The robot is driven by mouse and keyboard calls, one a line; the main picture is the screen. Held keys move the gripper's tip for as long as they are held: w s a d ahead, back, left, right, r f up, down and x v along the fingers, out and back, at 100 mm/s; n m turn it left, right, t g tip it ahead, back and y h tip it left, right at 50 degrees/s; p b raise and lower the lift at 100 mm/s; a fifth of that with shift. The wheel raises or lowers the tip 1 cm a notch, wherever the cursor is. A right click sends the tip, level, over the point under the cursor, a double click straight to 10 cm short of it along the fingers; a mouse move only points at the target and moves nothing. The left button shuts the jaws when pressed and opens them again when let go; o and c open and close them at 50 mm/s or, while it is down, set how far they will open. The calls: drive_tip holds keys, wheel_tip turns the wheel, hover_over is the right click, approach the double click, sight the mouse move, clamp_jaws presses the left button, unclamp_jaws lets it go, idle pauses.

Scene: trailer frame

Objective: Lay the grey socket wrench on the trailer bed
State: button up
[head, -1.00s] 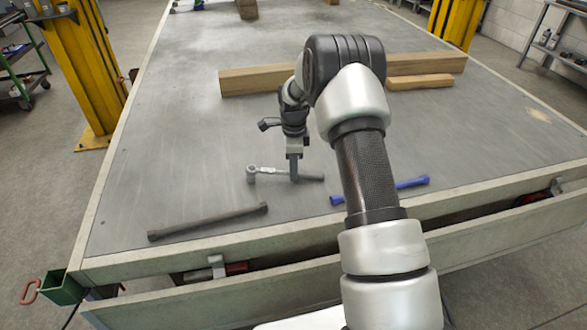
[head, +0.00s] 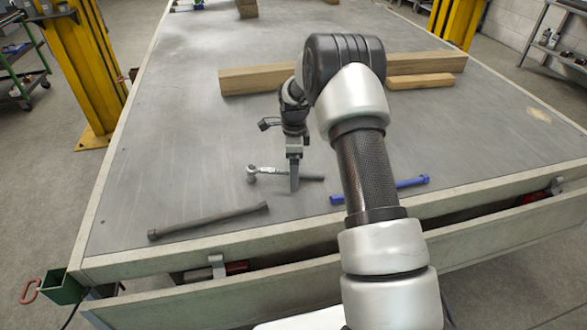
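The grey socket wrench (head: 270,171) lies flat on the trailer bed (head: 190,130), its round head to the left and its dark handle to the right. My gripper (head: 294,181) points down over the handle. The near finger stands in front of the handle and reaches lower in the picture than it. The gripper looks open around the wrench. The far finger is mostly hidden.
A dark grey bar (head: 208,221) lies at front left, and a blue tool (head: 413,183) lies partly behind my arm. A long timber (head: 255,80) and a shorter wood piece (head: 420,81) lie farther back. The bed left of the wrench is clear.

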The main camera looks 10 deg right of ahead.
wheel_tip(320, 180, up, 18)
drive_tip(key=p, duration=0.3)
drive_tip(key=s+r+n+t, duration=0.1)
drive_tip(key=s+r+n, duration=0.5)
drive_tip(key=r, duration=0.4)
drive_tip(key=s+a+r+n+t, duration=0.2)
drive_tip(key=s+r+n, duration=0.2)
drive_tip(key=s+r, duration=0.45)
drive_tip(key=s+a+f+n+t, duration=0.1)
drive_tip(key=s+f+n+t, duration=0.15)
drive_tip(key=s+n, duration=1.3)
drive_tip(key=s+r+m+p, duration=0.2)
drive_tip(key=r+p, duration=0.6)
drive_tip(key=s+r+m+p, duration=0.3)
drive_tip(key=r+p, duration=0.6)
drive_tip(key=shift+s, duration=0.2)
drive_tip(key=shift+f, duration=0.1)
